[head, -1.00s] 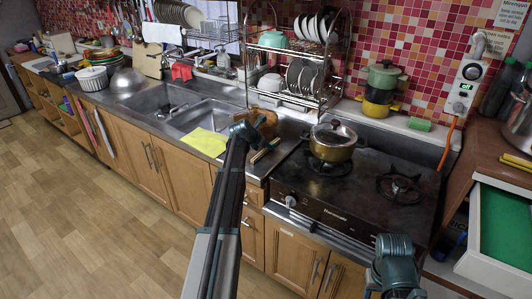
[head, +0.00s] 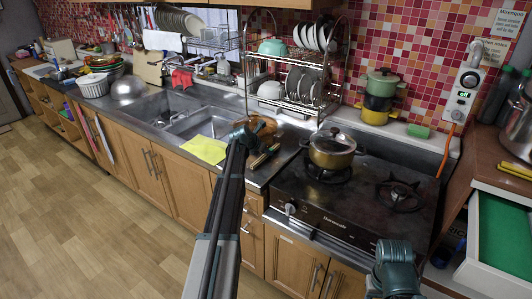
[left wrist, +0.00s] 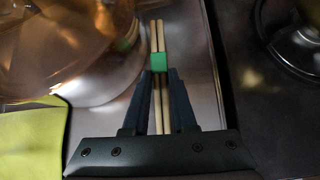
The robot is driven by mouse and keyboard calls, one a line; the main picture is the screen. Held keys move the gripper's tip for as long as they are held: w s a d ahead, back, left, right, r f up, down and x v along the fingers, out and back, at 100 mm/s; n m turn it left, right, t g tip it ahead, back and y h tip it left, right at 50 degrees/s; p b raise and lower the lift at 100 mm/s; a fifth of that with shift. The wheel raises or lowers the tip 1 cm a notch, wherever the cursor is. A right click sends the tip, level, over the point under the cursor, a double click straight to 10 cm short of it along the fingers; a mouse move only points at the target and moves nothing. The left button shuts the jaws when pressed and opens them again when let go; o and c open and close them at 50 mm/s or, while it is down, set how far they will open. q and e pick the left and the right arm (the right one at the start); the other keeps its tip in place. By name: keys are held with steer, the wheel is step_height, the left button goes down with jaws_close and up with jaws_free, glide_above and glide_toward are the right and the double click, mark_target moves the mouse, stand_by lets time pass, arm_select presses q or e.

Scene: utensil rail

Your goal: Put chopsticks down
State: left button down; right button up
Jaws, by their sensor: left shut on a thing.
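A pair of light wooden chopsticks (left wrist: 157,34) with a green band (left wrist: 158,63) lies between the fingers of my left gripper (left wrist: 159,76) in the left wrist view. The fingers are shut on them just behind the band. In the head view my left gripper (head: 256,152) is over the steel counter between the sink and the stove, with the chopsticks (head: 266,157) partly hidden by it. The counter (left wrist: 203,70) shows below the chopsticks; I cannot tell if they touch it. A teal part of my right arm shows at lower right in the head view, without visible fingers.
A yellow cloth (head: 204,149) lies left of the gripper, by the sink (head: 199,122). A round brown, shiny object (head: 263,125) stands just behind it. A lidded pot (head: 332,150) sits on the stove (head: 345,195) to the right. A dish rack (head: 298,80) stands behind.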

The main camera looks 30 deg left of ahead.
arm_select(q)
steer(key=shift+r+p, duration=0.3)
steer(key=shift+r, duration=0.25)
steer(key=shift+r+p, duration=0.95)
steer(key=s+d+r+p, duration=0.1)
steer(key=s+d, duration=0.7)
steer(key=s, duration=0.5)
steer(key=shift+s+d, duration=0.25)
steer(key=shift+s, duration=0.05)
steer(key=shift+d, duration=0.1)
